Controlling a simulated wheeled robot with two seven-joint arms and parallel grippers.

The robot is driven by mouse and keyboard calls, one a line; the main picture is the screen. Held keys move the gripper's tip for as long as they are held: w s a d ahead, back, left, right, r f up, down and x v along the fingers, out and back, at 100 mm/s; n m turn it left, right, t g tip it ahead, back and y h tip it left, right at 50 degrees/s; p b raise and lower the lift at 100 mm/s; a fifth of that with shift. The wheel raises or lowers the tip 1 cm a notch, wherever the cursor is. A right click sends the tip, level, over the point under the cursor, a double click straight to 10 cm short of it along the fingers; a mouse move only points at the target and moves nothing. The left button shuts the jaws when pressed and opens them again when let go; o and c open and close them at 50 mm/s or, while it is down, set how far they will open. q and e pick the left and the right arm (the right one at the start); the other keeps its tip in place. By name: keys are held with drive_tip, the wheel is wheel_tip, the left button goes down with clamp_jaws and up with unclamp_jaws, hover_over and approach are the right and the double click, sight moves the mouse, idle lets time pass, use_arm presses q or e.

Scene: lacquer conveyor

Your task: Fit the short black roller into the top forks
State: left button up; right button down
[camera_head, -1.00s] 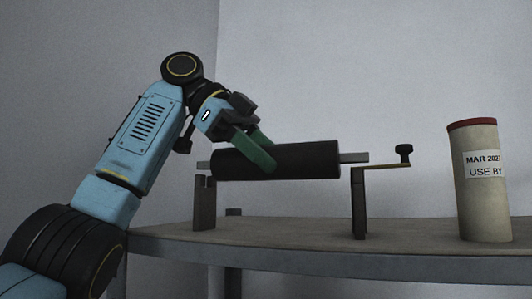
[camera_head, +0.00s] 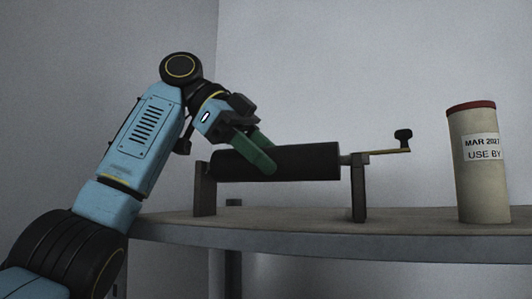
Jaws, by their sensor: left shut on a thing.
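The short black roller (camera_head: 300,163) is level above the bench, between the two posts of a stand. My left gripper (camera_head: 258,158), with green fingers, is shut on the roller left of its middle, from above. The left post (camera_head: 204,195) stands at the roller's left end, its top about level with the roller. The right post (camera_head: 359,195) stands at the other end, where a bit of grey axle (camera_head: 345,159) shows beside its top. The left axle end is hidden. I cannot tell whether the axle rests in the forks. My right gripper is not in view.
A crank handle (camera_head: 404,140) sticks out right of the right post. A beige can (camera_head: 480,190) with a dark red rim and a date label stands farther right on the grey bench (camera_head: 420,225). The bench is clear between the crank post and can.

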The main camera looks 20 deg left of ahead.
use_arm(q)
drive_tip(key=shift+f, duration=0.2)
drive_tip(key=o, duration=1.4)
drive_tip(key=shift+c, duration=0.2)
drive_tip(key=p+v, duration=0.4)
drive_tip(key=v, duration=0.7)
drive_tip(key=shift+a+r, duration=0.1)
drive_tip(key=shift+r, duration=0.1)
drive_tip(key=shift+v, duration=0.95)
drive_tip(key=shift+a, duration=0.1)
